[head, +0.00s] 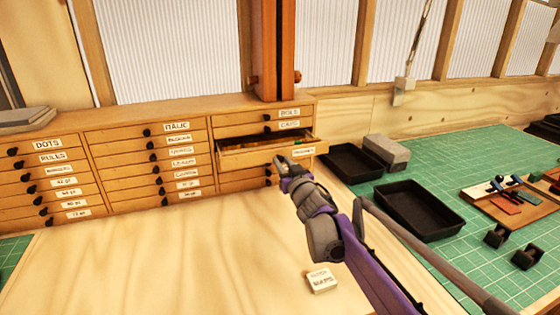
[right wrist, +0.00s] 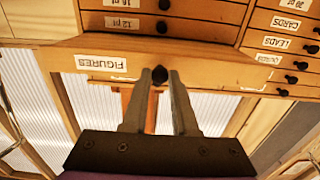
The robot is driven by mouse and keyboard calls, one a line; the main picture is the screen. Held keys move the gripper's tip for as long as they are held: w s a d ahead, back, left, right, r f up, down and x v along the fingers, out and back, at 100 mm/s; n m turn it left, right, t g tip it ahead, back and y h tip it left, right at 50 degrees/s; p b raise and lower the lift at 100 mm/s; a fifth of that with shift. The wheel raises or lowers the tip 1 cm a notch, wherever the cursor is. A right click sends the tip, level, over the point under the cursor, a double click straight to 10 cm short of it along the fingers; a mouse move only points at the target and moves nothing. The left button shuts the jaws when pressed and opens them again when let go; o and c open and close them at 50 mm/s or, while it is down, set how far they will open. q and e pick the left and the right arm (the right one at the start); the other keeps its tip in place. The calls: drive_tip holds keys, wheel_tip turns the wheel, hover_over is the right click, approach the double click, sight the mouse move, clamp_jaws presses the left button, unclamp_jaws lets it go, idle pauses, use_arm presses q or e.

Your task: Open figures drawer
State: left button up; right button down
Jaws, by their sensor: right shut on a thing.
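The figures drawer (head: 245,156) is in the right column of the wooden cabinet (head: 150,114) and stands pulled out, with part of its inside showing. In the right wrist view, which is upside down, its front (right wrist: 215,67) bears the label FIGURES. My right gripper (head: 281,161) is at the drawer front. In the right wrist view its fingers are shut on the dark round drawer knob (right wrist: 159,74), one on each side. In the head view the gripper hides the knob. My left gripper is not in view.
A small white labelled box (head: 320,281) lies on the pale wooden top before the cabinet, which is otherwise clear. To the right, black trays (head: 418,211), a grey block (head: 386,152) and a board with tools (head: 482,204) lie on or near the green mat (head: 450,160).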

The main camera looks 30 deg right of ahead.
drive_tip(key=c, duration=0.7)
unclamp_jaws()
drive_tip(key=v, duration=1)
drive_tip(key=shift+s, duration=0.4)
drive_tip(key=shift+f, duration=0.1)
